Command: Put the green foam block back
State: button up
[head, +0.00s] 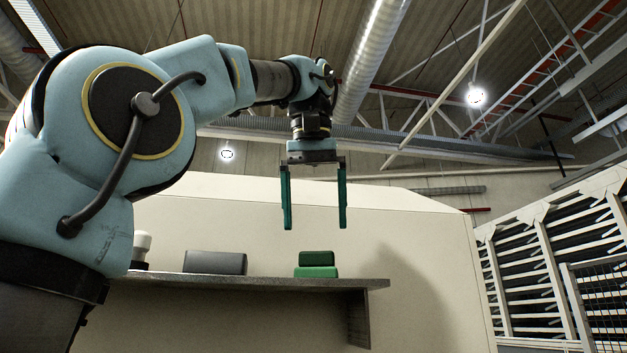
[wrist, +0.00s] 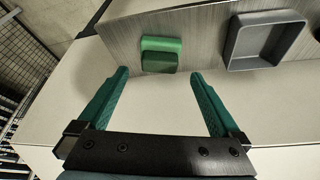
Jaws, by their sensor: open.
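A green foam block (head: 318,258) sits on a brighter green lower piece (head: 316,272) on a grey shelf (head: 350,284), near the shelf's right end. I cannot tell whether the lower piece is a second block or a base. In the wrist view a darker green part (wrist: 158,62) and a brighter green part (wrist: 162,43) lie together just beyond the fingertips. My gripper (head: 315,226) has its green fingers spread wide, pointing down, with nothing between them. It hangs above the green pieces in the head view, apart from them. It also shows in the wrist view (wrist: 160,74).
A grey open tray (wrist: 235,48) stands on the shelf beside the green pieces; it also shows in the head view (head: 215,262). A white rounded object (head: 142,246) stands further left, partly hidden by my arm. A pale wall (head: 430,270) is behind. White slatted racks (head: 550,265) stand at right.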

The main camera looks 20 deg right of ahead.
jog(key=shift+p+v, duration=1.05)
jog(key=shift+v, duration=1.75)
